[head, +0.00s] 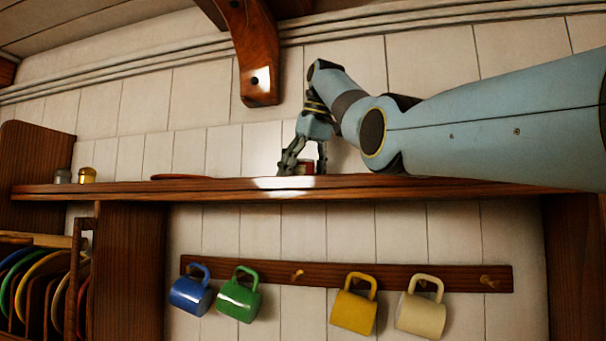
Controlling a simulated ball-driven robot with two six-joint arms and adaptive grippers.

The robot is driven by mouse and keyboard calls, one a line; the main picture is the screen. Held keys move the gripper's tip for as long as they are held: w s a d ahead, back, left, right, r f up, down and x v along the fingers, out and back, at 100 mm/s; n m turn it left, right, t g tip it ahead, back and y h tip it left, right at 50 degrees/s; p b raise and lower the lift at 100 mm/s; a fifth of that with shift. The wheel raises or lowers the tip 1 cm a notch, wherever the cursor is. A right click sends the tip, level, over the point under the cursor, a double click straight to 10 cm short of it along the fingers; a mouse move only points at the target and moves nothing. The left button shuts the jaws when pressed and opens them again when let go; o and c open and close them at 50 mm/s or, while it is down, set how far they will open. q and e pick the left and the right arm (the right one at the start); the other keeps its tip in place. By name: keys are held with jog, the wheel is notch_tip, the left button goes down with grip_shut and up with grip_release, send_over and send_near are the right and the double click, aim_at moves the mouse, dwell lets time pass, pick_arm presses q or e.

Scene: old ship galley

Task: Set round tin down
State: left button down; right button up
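My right gripper (303,168) reaches down to the wooden shelf (400,187), fingers pointing downward. A small red tin (306,167) shows between its fingers, low at the shelf's top. The fingers and the shelf's front edge hide part of the tin. I cannot tell whether the fingers press on it or stand apart from it, nor whether its base rests on the shelf. My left gripper is not in view.
A grey tin (62,176) and a brass tin (87,175) stand at the shelf's left end. A flat reddish disc (182,177) lies on the shelf. A wooden bracket (254,60) hangs above. Several mugs hang below, including a blue mug (191,294).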

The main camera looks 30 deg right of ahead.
jog(key=shift+r, duration=0.15)
jog(key=shift+r, duration=0.3)
jog(key=v, duration=1.1)
jog(key=shift+s+r, duration=0.2)
jog(key=shift+f, duration=0.1)
